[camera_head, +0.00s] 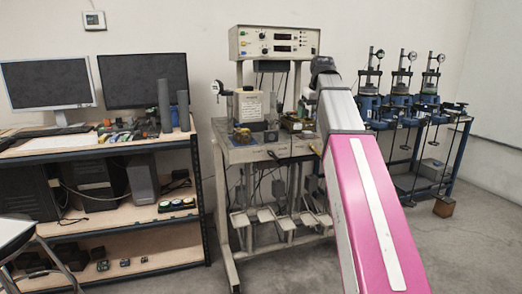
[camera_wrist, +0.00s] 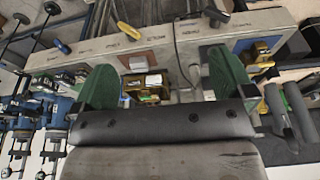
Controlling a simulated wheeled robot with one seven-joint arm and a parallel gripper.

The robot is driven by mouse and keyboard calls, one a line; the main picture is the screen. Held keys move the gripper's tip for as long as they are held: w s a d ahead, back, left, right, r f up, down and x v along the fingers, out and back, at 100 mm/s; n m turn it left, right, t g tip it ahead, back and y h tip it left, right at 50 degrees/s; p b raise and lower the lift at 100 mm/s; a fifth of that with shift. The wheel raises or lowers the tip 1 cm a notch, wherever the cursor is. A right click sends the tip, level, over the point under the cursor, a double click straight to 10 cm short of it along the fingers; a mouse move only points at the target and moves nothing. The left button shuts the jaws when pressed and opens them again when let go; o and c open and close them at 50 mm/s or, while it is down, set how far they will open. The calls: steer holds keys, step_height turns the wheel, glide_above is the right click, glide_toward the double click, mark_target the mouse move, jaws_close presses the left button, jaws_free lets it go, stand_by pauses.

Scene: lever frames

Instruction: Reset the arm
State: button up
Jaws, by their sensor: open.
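My arm, pink and white, reaches from the bottom right of the head view up toward the middle test bench (camera_head: 240,155). My gripper is mostly hidden behind the arm there. In the wrist view my gripper (camera_wrist: 163,62) is open, with two green fingers wide apart. No object is held between them. Behind the gap shows the pale bench (camera_wrist: 170,45), with a yellow lever (camera_wrist: 128,31) and a blue lever (camera_wrist: 61,46) at its edge. A small white-topped box (camera_wrist: 153,80) and a yellow-and-green item show between the fingers; whether the fingers touch anything I cannot tell.
A control box (camera_head: 275,41) tops the bench and weight hangers (camera_head: 285,222) hang below. At left, a shelf desk (camera_head: 150,143) holds two monitors (camera_head: 143,79). A blue-framed stand (camera_head: 468,150) with gauges is at right. Floor at lower right is clear.

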steer(key=s+f+m+g, duration=0.1)
steer(key=s+f+m, duration=0.15)
steer(key=f, duration=2.65)
steer(key=s+f, duration=0.5)
steer(key=f, duration=0.3)
steer(key=s+f+g, duration=0.1)
steer(key=s+f, duration=0.4)
steer(key=f, duration=0.3)
steer(key=s+a+f+m, duration=0.1)
steer(key=s+f, duration=0.5)
steer(key=f, duration=0.2)
steer(key=shift+f+g+h, duration=0.25)
steer(key=shift+g+h, duration=0.05)
steer(key=shift+h, duration=0.1)
